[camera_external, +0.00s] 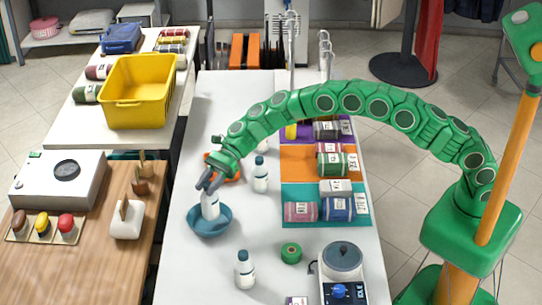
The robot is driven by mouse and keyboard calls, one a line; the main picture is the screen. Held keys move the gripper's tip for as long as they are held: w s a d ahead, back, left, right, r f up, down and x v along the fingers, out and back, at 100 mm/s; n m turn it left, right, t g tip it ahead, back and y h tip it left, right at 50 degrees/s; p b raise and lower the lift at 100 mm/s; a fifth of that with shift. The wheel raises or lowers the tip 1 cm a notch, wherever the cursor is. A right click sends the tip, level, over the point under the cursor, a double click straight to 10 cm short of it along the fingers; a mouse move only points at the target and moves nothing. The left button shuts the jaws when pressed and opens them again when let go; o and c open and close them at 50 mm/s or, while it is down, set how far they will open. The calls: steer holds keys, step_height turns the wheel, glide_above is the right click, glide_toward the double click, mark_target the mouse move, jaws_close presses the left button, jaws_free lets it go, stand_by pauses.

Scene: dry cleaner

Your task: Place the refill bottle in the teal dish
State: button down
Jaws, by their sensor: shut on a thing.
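The teal dish (208,228) is a round bowl on the white table, left of centre. A white refill bottle (210,207) with a dark cap end stands upright in or just above the dish; I cannot tell if it touches the bottom. My gripper (208,186) is shut on the top of this bottle, over the dish. An orange dish (229,176) is partly hidden behind my gripper.
A green round tape-like object (291,252) and a grey device (343,272) stand at the front right. Purple, orange and teal mats (298,197) hold labelled rolls. A wooden counter (95,265) is at left, with a yellow bin (140,92) behind. Table left of the dish is clear.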

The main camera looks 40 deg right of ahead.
steer(key=shift+w+a+f, duration=0.2)
steer(key=shift+f, duration=1.75)
steer(key=c, duration=0.7)
jaws_free()
steer(key=shift+c, duration=0.2)
steer(key=shift+d+r, duration=0.25)
steer(key=shift+r, duration=0.05)
steer(key=v, duration=1.1)
steer(key=shift+d, duration=0.25)
steer(key=shift+w, duration=0.1)
